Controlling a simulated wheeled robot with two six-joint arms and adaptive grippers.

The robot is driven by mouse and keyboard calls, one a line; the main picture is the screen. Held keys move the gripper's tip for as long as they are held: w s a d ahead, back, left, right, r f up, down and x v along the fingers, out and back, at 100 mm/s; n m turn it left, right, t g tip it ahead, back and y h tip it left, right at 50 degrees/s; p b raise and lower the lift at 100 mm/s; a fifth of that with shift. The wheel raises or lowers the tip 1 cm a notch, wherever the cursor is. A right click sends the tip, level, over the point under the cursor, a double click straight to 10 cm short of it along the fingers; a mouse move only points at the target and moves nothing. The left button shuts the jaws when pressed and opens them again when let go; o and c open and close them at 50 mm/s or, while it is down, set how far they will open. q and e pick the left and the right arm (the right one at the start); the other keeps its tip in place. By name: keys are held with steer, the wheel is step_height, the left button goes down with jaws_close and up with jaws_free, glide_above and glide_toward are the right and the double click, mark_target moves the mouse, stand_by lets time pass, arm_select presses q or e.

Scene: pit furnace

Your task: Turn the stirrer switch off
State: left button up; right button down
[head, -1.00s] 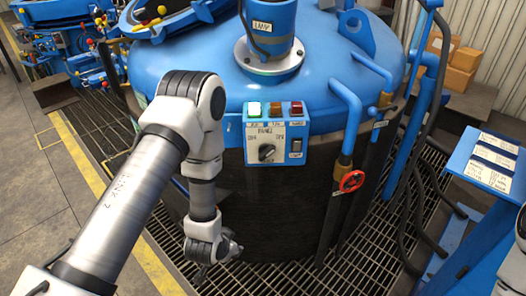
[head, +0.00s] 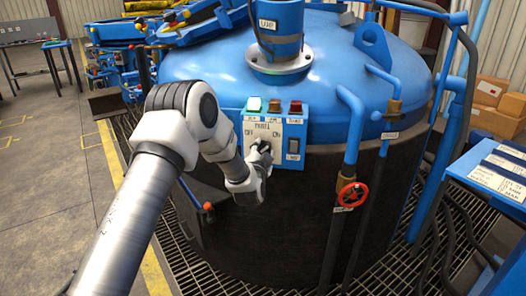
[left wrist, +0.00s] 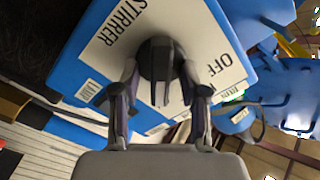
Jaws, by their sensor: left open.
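The stirrer control panel (head: 276,131) is a pale plate on a blue box on the furnace wall, marked OFF at left and ON at right. Its dark rotary switch (left wrist: 158,57) shows in the left wrist view, beside the word STIRRER; in the head view my gripper partly hides it. Which mark it points to, I cannot tell. My left gripper (head: 261,154) is at the switch in the head view. In the left wrist view its open fingers (left wrist: 160,80) stand on either side of the switch; contact is unclear. My right gripper is not in view.
A rocker switch (head: 293,147) sits right of the rotary switch. A pipe (head: 353,130) with a red valve wheel (head: 352,195) stands farther right.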

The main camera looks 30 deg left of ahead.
arm_select(q)
steer(key=shift+a+f, duration=0.1)
steer(key=shift+a, duration=0.05)
steer(key=shift+c, duration=1)
jaws_close()
steer(key=shift+n, duration=0.5)
steer(key=n+b, duration=0.1)
steer(key=n, duration=0.2)
steer(key=shift+s+n+b, duration=0.1)
steer(key=shift+n+b, duration=0.2)
steer(key=shift+n, duration=0.1)
steer(key=n+b, duration=0.2)
steer(key=n, duration=0.2)
steer(key=shift+a, duration=0.2)
steer(key=n+b, duration=0.2)
steer(key=n, duration=0.3)
steer(key=shift+a+f, duration=0.1)
steer(key=n+b, duration=0.3)
steer(key=n, duration=0.1)
steer(key=shift+s, duration=0.1)
steer(key=shift+a+n, duration=0.1)
steer(key=shift+n, duration=0.2)
